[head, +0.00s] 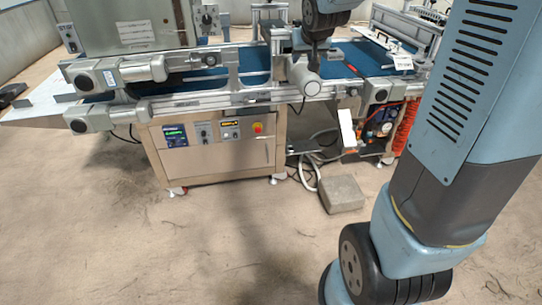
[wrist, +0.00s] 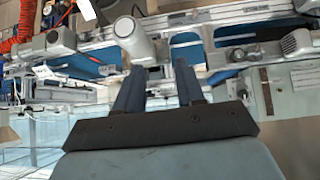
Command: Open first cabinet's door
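A steel cabinet (head: 218,157) stands under the conveyor at left of centre in the head view. A second metal housing (head: 115,22) sits above the belt at upper left. I cannot tell which is the first cabinet. My gripper (wrist: 160,66) is open and empty, its two dark fingers apart. It is over the conveyor, near a white round motor (head: 304,76), and touches no cabinet door that I can see.
The blue conveyor belt (head: 345,55) runs across the machine. Silver motors (head: 92,118) jut out at the front left. A grey block (head: 341,193) and loose hoses (head: 306,172) lie right of the cabinet. An orange coil (head: 405,125) hangs at right. Floor in front is clear.

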